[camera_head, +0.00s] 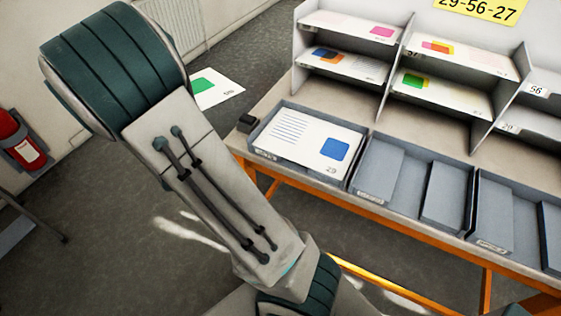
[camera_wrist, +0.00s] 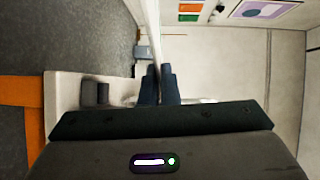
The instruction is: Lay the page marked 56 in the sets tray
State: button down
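A white page with a green square (camera_head: 216,89) shows beyond my arm in the head view, above the floor left of the table; its small number looks like 56 but is hard to read. In the wrist view the page (camera_wrist: 148,22) is a thin white strip, seen nearly edge-on. My gripper (camera_wrist: 158,70) is shut on it, the two fingers close together; in the head view my arm hides the gripper. A grey tray (camera_head: 254,147) at the table's left end holds a page marked 29 (camera_head: 292,142) with a blue square. The tray labels are too small to read.
Two more trays (camera_head: 360,191) (camera_head: 478,232) stand to the right, with no pages seen. Behind them a shelf rack (camera_head: 400,47) holds several pages; slots labelled 56 (camera_head: 536,90) and 29 (camera_head: 510,127) look empty. A yellow sign (camera_head: 482,9) reads 29-56-27.

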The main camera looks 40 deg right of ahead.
jog(key=shift+s+d+f+m+g+h+b, duration=1.35)
jog(key=shift+s+d+f+m+g+b, duration=1.2)
jog(key=shift+s+g+b, duration=0.4)
jog(key=shift+s+d+f+m+g+h+b, duration=1.3)
jog(key=shift+s+d+f+m+g+b, duration=1)
jog(key=shift+s+d+f+g+b, duration=0.6)
jog(key=shift+s+d+f+m+g+h+b, duration=1.35)
jog(key=shift+s+d+f+m+g+b, duration=1.05)
jog(key=shift+s+g, duration=0.75)
jog(key=c, duration=1.6)
grip_release()
jog(key=shift+d+r, duration=0.15)
jog(key=p+v, duration=0.2)
jog(key=v, duration=1.2)
